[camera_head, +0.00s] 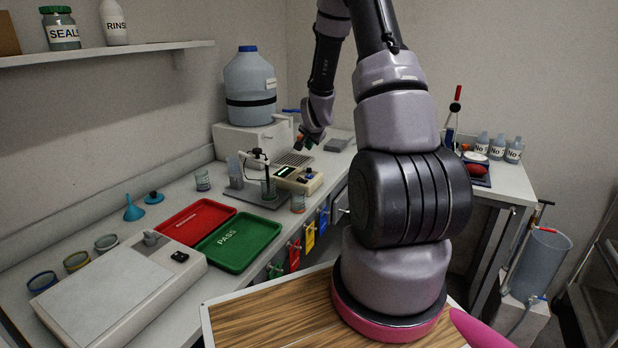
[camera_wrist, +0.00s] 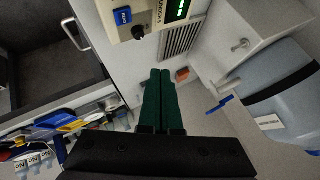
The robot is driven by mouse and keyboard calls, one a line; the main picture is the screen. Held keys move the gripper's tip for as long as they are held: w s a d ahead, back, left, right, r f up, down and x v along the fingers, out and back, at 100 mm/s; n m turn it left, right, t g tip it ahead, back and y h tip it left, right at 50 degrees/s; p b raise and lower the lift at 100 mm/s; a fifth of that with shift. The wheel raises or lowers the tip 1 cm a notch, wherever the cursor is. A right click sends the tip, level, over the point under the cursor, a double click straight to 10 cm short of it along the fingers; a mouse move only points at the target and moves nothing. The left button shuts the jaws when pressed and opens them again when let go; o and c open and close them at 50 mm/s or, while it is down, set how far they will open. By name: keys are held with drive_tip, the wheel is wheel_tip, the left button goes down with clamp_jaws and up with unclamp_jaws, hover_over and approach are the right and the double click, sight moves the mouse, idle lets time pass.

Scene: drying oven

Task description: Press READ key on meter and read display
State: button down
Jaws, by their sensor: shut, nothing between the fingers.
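The meter (camera_head: 299,180) is a cream box on the bench, beside a probe stand (camera_head: 264,172) with a beaker. Its dark display (camera_head: 284,170) faces up. In the wrist view the meter (camera_wrist: 152,25) is cut off by the top edge. Its display (camera_wrist: 178,8) shows green digits, partly cropped and too small to read. A blue key (camera_wrist: 123,16) with a small unreadable label and a black knob (camera_wrist: 139,34) sit on its face. My gripper (camera_head: 298,147) is above the bench behind the meter, apart from it. Its green fingers (camera_wrist: 162,72) are shut and empty.
A large blue-capped carboy (camera_head: 250,85) stands on a white box behind the meter. A vent grille (camera_head: 293,158) lies near my gripper. Red (camera_head: 196,220) and green (camera_head: 238,241) trays lie left of the meter.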

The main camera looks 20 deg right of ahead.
sight(309, 177)
drive_tip(key=shift+f, duration=4.35)
drive_tip(key=shift+f, duration=0.1)
drive_tip(key=shift+f, duration=0.3)
drive_tip(key=shift+f, duration=0.45)
drive_tip(key=shift+r, duration=0.85)
drive_tip(key=shift+r, duration=2.5)
drive_tip(key=shift+r, duration=0.1)
